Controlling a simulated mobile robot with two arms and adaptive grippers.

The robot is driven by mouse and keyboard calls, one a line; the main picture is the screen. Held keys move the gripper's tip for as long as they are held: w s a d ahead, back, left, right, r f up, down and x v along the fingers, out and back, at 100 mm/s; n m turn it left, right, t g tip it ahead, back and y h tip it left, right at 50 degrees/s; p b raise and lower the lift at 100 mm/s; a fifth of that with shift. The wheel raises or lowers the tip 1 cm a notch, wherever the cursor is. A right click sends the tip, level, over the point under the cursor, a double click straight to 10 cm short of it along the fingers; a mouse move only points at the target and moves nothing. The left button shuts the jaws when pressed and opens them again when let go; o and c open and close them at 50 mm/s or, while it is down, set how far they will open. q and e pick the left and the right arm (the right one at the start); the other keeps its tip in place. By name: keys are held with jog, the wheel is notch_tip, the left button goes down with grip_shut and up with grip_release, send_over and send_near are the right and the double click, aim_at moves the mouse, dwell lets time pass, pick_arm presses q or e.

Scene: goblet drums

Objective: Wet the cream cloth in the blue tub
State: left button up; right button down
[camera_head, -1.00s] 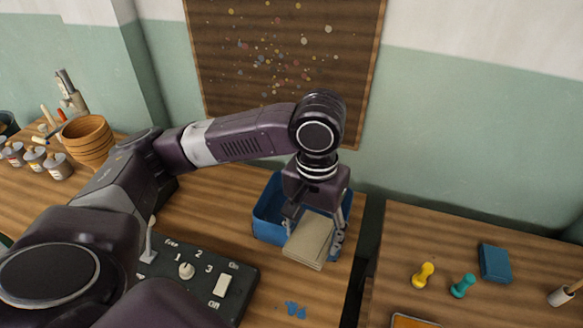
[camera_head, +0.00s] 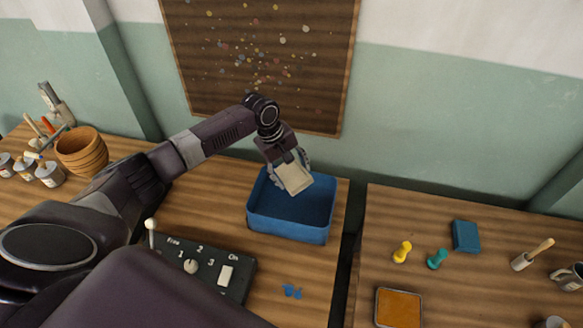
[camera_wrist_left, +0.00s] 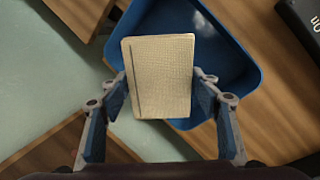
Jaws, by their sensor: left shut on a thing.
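The cream cloth (camera_head: 294,178) is a folded, flat rectangle held in my left gripper (camera_head: 289,172). In the left wrist view the cloth (camera_wrist_left: 160,75) sits between the two fingers of the left gripper (camera_wrist_left: 160,100), which are shut on it. The blue tub (camera_head: 290,230) stands on the left table near the wall. The cloth is over the back left part of the tub, and its height above the tub floor is hard to tell. The tub (camera_wrist_left: 245,75) also shows behind the cloth in the left wrist view. My right gripper is not in view.
A dark control box (camera_head: 200,262) with a knob and switches is left of the tub. Across a gap, the right table holds a blue block (camera_head: 466,236), yellow (camera_head: 402,252) and teal (camera_head: 437,259) pegs, and an orange pad (camera_head: 398,307).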

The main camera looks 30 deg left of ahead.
pick_arm(q)
jog(key=shift+f+b, duration=4.3)
jog(key=shift+f, duration=2.4)
jog(key=shift+r, duration=0.1)
